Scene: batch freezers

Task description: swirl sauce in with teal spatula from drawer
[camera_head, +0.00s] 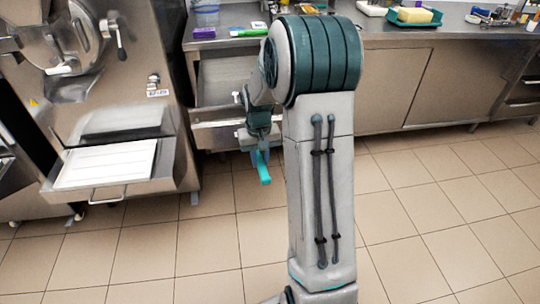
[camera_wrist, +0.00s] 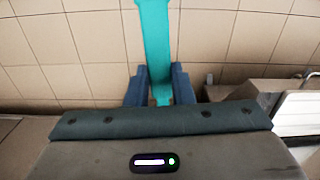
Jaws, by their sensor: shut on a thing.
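My gripper (camera_head: 257,150) is shut on a teal spatula (camera_head: 264,171). It holds the spatula in the air over the floor, in front of the drawers under the counter. In the wrist view my gripper's two dark fingers (camera_wrist: 160,88) stand on either side of the teal spatula (camera_wrist: 155,38), which runs up out of the top edge. A drawer (camera_head: 222,126) below the counter appears pulled out behind my gripper. My arm hides part of it. I cannot make out sauce or which container holds it.
A steel batch freezer (camera_head: 75,45) stands at the left, with a white panel (camera_head: 105,163) on its front shelf. The counter (camera_head: 385,30) carries a purple item (camera_head: 204,32), a green item (camera_head: 249,30) and a teal tray (camera_head: 408,21) with a yellow block. The tiled floor at right is clear.

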